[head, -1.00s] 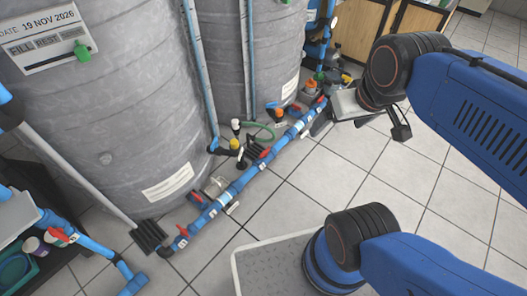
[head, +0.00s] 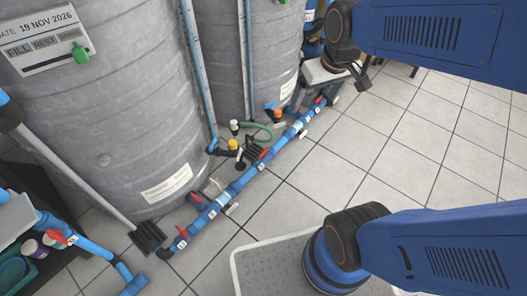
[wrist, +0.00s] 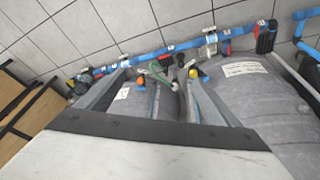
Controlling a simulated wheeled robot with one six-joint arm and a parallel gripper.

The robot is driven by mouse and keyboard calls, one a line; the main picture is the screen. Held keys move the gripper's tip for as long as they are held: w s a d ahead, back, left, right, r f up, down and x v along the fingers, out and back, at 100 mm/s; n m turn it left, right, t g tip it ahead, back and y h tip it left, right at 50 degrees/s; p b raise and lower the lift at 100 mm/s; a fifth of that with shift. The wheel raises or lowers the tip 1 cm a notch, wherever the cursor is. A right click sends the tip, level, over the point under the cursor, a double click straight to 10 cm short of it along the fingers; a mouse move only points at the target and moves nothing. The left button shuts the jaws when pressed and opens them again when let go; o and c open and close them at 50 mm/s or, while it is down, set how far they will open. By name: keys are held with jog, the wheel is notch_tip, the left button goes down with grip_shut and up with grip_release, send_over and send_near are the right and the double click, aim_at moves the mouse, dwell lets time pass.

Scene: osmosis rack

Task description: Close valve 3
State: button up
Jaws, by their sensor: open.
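A blue pipe (head: 240,180) runs diagonally along the floor past the grey tanks and carries several red-handled valves. Red handles show at the near end (head: 181,232), at the middle (head: 263,153) and at the far end (head: 318,99). Small white number tags sit on the pipe, too small to read surely, so I cannot tell which valve is 3. The wrist view shows the pipe (wrist: 175,48) and red handles (wrist: 228,47) beyond my gripper. My gripper (head: 345,78) is open and empty, above and beyond the pipe's far end. Its fingers (wrist: 155,75) spread apart in the wrist view.
Two large grey tanks (head: 110,110) stand close behind the pipe. A dark shelf with containers (head: 30,250) is at lower left. Tiled floor (head: 400,150) right of the pipe is clear.

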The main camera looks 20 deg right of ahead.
jog(key=w+a+f+n+g, duration=0.1)
jog(key=w+f, duration=0.5)
jog(key=w, duration=0.6)
jog(key=n+g, duration=0.3)
jog(key=n, duration=0.2)
send_over(264, 151)
notch_tip(264, 151, down, 38)
jog(key=r, duration=0.1)
notch_tip(264, 151, down, 18)
jog(key=shift+s+a+f, duration=0.1)
jog(key=shift+a+f, duration=0.05)
jog(key=shift+f, duration=0.05)
jog(key=c, duration=1)
jog(key=shift+c, duration=0.2)
